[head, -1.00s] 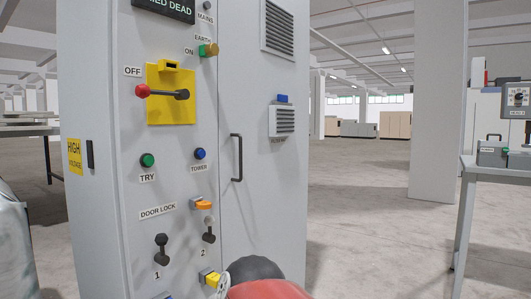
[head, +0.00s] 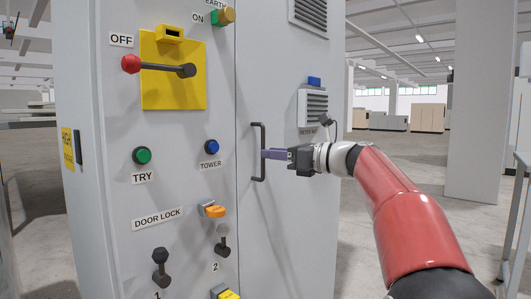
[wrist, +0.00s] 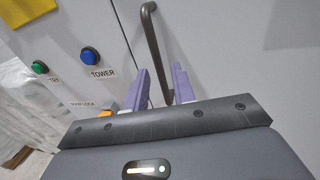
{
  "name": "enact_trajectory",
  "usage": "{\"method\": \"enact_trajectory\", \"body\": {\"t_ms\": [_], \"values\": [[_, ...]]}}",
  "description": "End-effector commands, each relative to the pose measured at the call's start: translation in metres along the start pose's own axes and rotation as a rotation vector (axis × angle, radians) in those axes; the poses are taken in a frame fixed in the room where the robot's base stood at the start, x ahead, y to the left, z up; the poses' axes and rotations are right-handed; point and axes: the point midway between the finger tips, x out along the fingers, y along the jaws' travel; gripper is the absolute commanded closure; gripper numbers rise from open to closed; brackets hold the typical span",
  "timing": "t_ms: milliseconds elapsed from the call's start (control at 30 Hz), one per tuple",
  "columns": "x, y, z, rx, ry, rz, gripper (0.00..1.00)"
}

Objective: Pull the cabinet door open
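The cabinet door (head: 290,95) is the right-hand grey panel. It looks closed, flush with the panel to its left. Its dark vertical bar handle (head: 254,170) is near the door's left edge, and it also shows in the wrist view (wrist: 152,38). My gripper (head: 265,154) reaches in from the right with its purple fingers at the middle of the handle. In the wrist view, my gripper's fingers (wrist: 162,88) stand apart, one on each side of the handle's lower part, with gaps visible. Whether the fingertips reach past the bar is hard to tell.
Left of the handle are a yellow switch plate (head: 190,98) with a red-tipped lever, a green TRY button (head: 142,155), a blue TOWER button (head: 212,147) and door lock knobs (head: 160,256). A grey table frame (head: 515,215) stands at right. Floor between is open.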

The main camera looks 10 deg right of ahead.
Motion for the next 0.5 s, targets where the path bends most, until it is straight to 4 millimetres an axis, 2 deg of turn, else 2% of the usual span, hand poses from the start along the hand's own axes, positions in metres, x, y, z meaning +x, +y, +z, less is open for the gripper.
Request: {"method": "enact_trajectory", "body": {"t_ms": [100,200,500], "values": [[0.02,0.001,0.001,0.0,0.0,0.004,0.74],[0.03,0.001,0.0,0.0,0.001,0.001,0.74],[0.037,0.001,0.0,-0.002,0.001,-0.001,0.74]]}}
